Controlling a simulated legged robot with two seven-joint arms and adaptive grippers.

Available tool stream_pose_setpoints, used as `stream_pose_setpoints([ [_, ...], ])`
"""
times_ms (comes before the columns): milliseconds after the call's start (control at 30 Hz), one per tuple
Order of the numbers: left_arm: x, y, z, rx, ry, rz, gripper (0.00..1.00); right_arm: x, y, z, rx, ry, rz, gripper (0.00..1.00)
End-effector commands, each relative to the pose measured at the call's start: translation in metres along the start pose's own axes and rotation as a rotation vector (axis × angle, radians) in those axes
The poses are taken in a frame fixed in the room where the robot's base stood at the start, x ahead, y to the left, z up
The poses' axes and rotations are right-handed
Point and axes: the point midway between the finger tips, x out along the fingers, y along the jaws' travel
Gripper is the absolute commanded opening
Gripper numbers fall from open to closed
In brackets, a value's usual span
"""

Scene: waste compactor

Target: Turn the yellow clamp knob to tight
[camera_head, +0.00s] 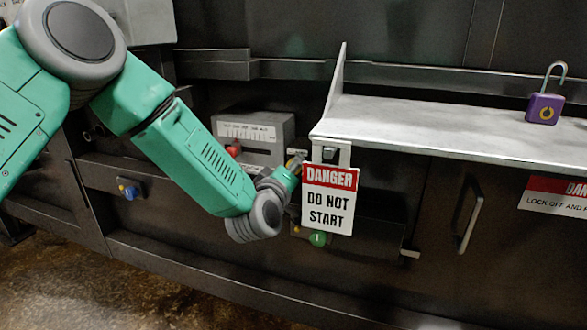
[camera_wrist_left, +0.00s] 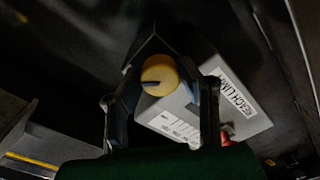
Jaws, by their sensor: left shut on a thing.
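The yellow clamp knob (camera_wrist_left: 160,70) is round with a dark slot-like mark on its face, and shows between the two fingers of my left gripper (camera_wrist_left: 163,88) in the left wrist view. The gripper is shut on the knob. In the head view my left arm reaches in from the left, and its gripper (camera_head: 294,168) is at the panel just left of the danger tag. There the knob is mostly hidden by the gripper, and its setting cannot be read. My right gripper is not in view.
A white "DANGER DO NOT START" tag (camera_head: 328,200) hangs right beside my gripper, under a metal shelf (camera_head: 440,125). A purple padlock (camera_head: 545,105) stands on the shelf. A grey box (camera_head: 255,130) with a red button is behind my wrist. A green button (camera_head: 318,239) is below.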

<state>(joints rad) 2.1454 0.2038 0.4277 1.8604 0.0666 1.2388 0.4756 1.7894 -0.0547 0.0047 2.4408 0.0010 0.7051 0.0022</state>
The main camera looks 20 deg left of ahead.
Motion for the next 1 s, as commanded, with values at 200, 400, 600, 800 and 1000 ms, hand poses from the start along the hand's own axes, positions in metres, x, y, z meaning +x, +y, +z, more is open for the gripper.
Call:
stream_pose_setpoints([
  [200, 0.0, -0.004, 0.0, -0.21, -0.005, -0.007, 0.02, 0.003, 0.0, 0.0, 0.0, 0.0, 0.0, 0.4],
  [400, 0.0, -0.005, 0.001, -0.396, -0.01, -0.01, 0.02, 0.008, 0.0, 0.001, 0.0, 0.0, 0.0, 0.4],
  [600, -0.001, -0.006, 0.001, -0.556, -0.015, -0.011, 0.02, 0.013, 0.0, 0.001, 0.0, 0.0, 0.0, 0.4],
  [800, -0.001, -0.007, 0.002, -0.676, -0.017, -0.013, 0.02, 0.018, 0.0, 0.001, 0.0, 0.0, 0.0, 0.4],
  [1000, -0.001, -0.007, 0.002, -0.747, -0.02, -0.015, 0.02, 0.02, 0.0, 0.001, 0.0, 0.0, 0.0, 0.4],
])
